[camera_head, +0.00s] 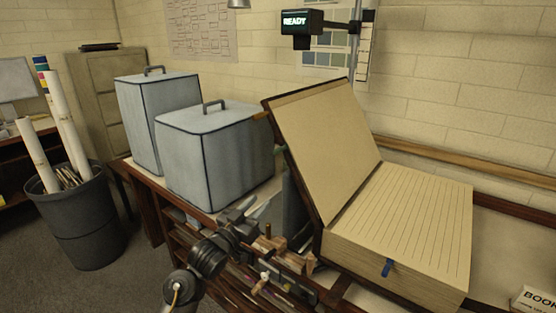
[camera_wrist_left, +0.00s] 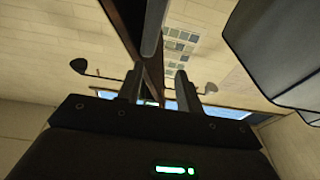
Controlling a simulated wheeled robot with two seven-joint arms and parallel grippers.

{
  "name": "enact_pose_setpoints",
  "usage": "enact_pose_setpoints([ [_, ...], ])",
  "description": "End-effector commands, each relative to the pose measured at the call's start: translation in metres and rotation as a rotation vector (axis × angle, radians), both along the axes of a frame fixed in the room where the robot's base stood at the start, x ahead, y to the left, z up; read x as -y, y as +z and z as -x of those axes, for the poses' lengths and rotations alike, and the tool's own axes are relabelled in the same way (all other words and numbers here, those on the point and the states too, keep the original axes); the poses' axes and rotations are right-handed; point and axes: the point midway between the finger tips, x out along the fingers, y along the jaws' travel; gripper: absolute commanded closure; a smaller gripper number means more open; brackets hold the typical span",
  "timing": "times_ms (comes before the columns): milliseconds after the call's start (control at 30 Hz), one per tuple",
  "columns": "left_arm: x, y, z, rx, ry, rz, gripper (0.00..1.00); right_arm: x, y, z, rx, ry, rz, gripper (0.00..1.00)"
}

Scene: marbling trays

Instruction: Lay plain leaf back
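A large thick book lies open at the right of the head view. Its raised plain leaf (camera_head: 325,145) leans up and back to the left, blank and tan. Its flat lined page (camera_head: 415,215) lies on the thick page block. My left gripper (camera_head: 246,206) is low in front of the table, left of the book and apart from the raised leaf. In the left wrist view the two fingers of this gripper (camera_wrist_left: 160,88) stand apart with nothing clearly held between them. My right gripper is not in view.
Two grey lidded boxes (camera_head: 215,155) stand on the table left of the book. A blue ribbon (camera_head: 387,267) hangs at the book's front edge. A lit READY display (camera_head: 296,21) is mounted above. A bin with paper rolls (camera_head: 78,225) stands on the floor at left.

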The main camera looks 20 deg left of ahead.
Motion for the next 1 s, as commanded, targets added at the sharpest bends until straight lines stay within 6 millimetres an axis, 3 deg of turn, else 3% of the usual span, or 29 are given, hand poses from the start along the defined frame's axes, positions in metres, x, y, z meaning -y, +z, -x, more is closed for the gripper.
enact_pose_setpoints([
  [33,0.001,0.034,0.002,0.064,-0.013,0.006,0.64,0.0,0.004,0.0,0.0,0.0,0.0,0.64],
  [100,0.002,0.066,0.005,0.128,-0.028,0.01,0.64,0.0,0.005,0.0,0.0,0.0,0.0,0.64],
  [200,0.003,0.091,0.01,0.181,-0.044,0.014,0.64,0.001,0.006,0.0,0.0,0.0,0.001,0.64],
  [533,0.008,0.106,0.002,0.2,-0.049,0.018,0.64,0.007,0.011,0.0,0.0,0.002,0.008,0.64],
  [1000,0.036,0.136,-0.066,0.198,-0.048,0.017,0.64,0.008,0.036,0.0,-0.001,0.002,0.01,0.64],
])
